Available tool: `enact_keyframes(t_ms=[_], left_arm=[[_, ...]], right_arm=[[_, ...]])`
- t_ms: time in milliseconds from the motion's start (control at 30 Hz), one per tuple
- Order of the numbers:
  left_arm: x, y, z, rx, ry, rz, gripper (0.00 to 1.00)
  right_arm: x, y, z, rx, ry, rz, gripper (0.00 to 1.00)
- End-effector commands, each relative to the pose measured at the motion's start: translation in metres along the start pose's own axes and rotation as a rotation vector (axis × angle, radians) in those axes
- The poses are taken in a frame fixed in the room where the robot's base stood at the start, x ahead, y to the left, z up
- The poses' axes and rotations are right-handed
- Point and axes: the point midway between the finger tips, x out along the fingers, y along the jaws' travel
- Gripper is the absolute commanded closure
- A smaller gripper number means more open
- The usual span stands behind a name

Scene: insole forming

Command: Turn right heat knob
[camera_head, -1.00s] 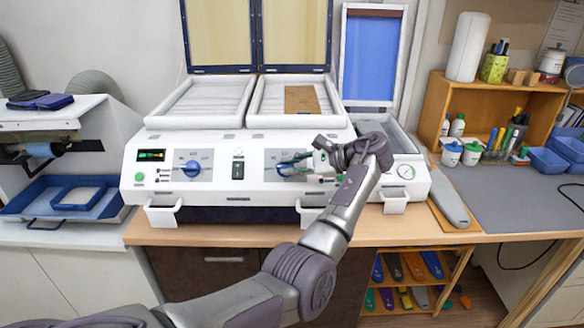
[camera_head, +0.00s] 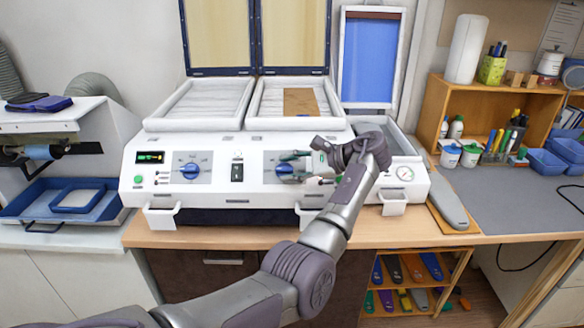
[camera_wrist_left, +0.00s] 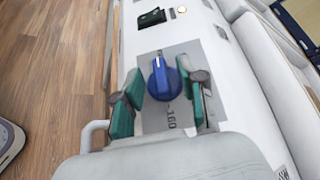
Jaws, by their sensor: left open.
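The right heat knob (camera_head: 284,170) is blue and sits on a grey dial plate on the white machine's front panel. It is partly hidden by my left gripper in the head view. In the left wrist view the knob (camera_wrist_left: 164,80) lies between the green fingertips, with a white pointer line on it. My left gripper (camera_head: 293,166) is open around the knob. In the wrist view (camera_wrist_left: 160,98) a gap shows between the knob and each finger. My right gripper is not in view.
The left heat knob (camera_head: 191,171) is on the same panel, with a black switch (camera_head: 237,172) between the knobs. White handles (camera_head: 162,215) stick out below. A pressure gauge (camera_head: 404,173) is on the right. A brown sheet (camera_head: 300,101) lies in the right tray.

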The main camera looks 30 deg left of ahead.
Motion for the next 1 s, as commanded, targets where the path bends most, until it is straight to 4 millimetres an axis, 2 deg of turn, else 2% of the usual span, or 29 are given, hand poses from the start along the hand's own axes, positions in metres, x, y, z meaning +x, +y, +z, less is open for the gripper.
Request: enact_keyframes(t_ms=[167,500,600,800,1000], left_arm=[[-0.012,-0.001,0.000,0.000,0.002,-0.002,0.59],[-0.085,-0.001,0.000,0.002,0.003,-0.002,0.59],[-0.100,-0.001,0.000,0.001,0.001,0.000,0.59],[-0.116,0.000,0.000,0.001,0.001,0.000,0.59],[-0.120,0.000,0.000,0.000,-0.001,0.001,0.59]], right_arm=[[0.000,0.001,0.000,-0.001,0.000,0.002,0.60],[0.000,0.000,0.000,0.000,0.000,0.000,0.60],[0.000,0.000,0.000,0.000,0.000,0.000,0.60],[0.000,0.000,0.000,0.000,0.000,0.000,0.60],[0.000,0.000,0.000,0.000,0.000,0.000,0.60]])
